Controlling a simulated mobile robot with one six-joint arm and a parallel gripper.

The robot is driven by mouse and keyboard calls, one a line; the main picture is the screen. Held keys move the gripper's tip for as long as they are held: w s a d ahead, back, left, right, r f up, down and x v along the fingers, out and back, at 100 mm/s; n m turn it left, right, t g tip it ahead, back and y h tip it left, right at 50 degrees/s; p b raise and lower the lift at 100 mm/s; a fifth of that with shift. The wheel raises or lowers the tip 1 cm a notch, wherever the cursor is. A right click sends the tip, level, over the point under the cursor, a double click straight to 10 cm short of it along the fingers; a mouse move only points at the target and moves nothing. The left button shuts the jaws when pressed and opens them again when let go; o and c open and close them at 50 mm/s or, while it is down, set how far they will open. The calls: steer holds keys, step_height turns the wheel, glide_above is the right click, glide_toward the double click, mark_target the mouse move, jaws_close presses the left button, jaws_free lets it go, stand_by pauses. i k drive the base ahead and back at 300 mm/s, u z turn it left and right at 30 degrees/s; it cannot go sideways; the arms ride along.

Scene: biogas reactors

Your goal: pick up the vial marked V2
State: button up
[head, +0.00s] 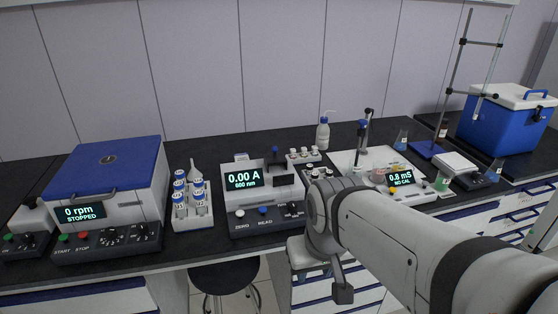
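A white rack (207,218) stands on the black bench left of centre in the head view. It holds several vials (180,197) with blue and white tops. Their marks are too small to read, so I cannot tell which one is V2. Smaller white-capped vials (304,153) stand in a holder farther back. My arm reaches in from the lower right, and its wrist is in front of the bench, well to the right of the white rack. A dark grey end piece (343,292) hangs below the wrist. My gripper's fingers cannot be made out clearly, and I see nothing held.
A blue-lidded centrifuge (108,185) reading 0 rpm stands left of the rack. A photometer (262,200) stands right of it. Farther right are a meter (398,180), a stand and a blue cool box (505,122). A dark stool (222,277) is below the bench edge.

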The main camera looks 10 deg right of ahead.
mark_target(315, 176)
steer(key=z, duration=0.1)
steer(key=i, duration=0.9)
steer(key=u, duration=0.1)
